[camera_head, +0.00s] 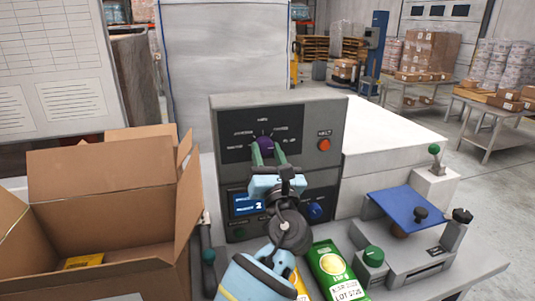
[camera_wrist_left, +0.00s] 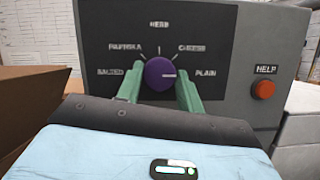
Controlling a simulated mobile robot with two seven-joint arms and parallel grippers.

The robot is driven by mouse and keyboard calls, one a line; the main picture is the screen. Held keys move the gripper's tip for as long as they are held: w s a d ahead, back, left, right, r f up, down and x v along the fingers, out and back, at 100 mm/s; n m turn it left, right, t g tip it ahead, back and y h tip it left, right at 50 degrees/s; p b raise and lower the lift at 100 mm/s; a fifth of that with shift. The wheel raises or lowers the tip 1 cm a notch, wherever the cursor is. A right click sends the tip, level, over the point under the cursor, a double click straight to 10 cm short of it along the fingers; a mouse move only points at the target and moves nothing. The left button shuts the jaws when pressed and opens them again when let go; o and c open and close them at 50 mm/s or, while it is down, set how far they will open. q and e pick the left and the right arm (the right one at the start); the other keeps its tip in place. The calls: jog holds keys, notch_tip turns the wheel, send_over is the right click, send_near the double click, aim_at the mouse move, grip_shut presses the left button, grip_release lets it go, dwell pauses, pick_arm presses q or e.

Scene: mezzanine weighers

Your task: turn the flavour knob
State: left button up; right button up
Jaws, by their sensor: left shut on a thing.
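The flavour knob (camera_head: 264,143) is a purple round knob on the dark panel of a grey machine (camera_head: 222,102). The fingers cover part of the knob's sides. My right gripper is not in view.
A red HELP button (camera_head: 324,145) sits right of the knob. Below are a small blue display (camera_head: 248,203) and a blue knob (camera_head: 316,210). An open cardboard box (camera_head: 110,208) stands left, a green packet (camera_head: 333,269) in front, and a blue-topped scale (camera_head: 408,206) right.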

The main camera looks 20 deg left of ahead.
pick_arm(q)
jog(key=shift+f+n+y, duration=0.1)
jog(key=shift+n+y, duration=0.3)
jog(key=shift+n, duration=0.4)
jog(key=n+g+y+b, duration=0.1)
jog(key=n, duration=0.2)
jog(key=shift+d+g, duration=0.15)
jog(key=shift+g, duration=0.15)
jog(key=n+g+y, duration=0.1)
jog(key=n, duration=0.1)
jog(key=shift+n+b, duration=0.4)
jog(key=n+g+y, duration=0.1)
jog(key=n, duration=0.2)
jog(key=shift+w, duration=0.1)
jog(key=shift+d+r+n+g+b, duration=0.15)
jog(key=shift+n+g+b, duration=0.3)
jog(key=shift+n, duration=0.45)
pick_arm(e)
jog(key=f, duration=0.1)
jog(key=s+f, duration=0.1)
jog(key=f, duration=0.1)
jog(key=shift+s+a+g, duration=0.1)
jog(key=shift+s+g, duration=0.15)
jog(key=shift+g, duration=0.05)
pick_arm(q)
jog(key=shift+n+g+y, duration=0.25)
jog(key=shift+n+y, duration=0.05)
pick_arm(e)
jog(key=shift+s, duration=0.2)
